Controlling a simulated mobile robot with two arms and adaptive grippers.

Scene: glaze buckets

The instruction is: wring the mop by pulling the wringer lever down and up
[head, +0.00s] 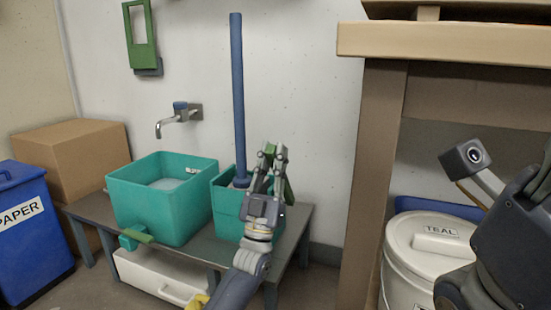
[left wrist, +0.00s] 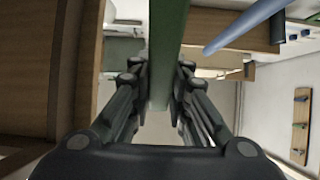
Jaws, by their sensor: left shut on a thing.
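My left gripper (head: 269,160) is shut on the green wringer lever (left wrist: 167,50). The wringer bucket (head: 227,215) is teal and stands on a low grey bench, partly hidden behind my gripper. The mop's blue handle (head: 238,90) stands nearly upright out of this bucket. It also shows in the left wrist view (left wrist: 245,25). The mop head is hidden inside. My right gripper is not seen, only part of my right arm.
A teal tub (head: 150,215) with greyish liquid stands left of the wringer bucket, below a wall tap (head: 178,115). A wooden table (head: 375,150) rises close on the right, with a white lidded bucket (head: 425,255) beneath it. A blue paper bin (head: 30,235) stands far left.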

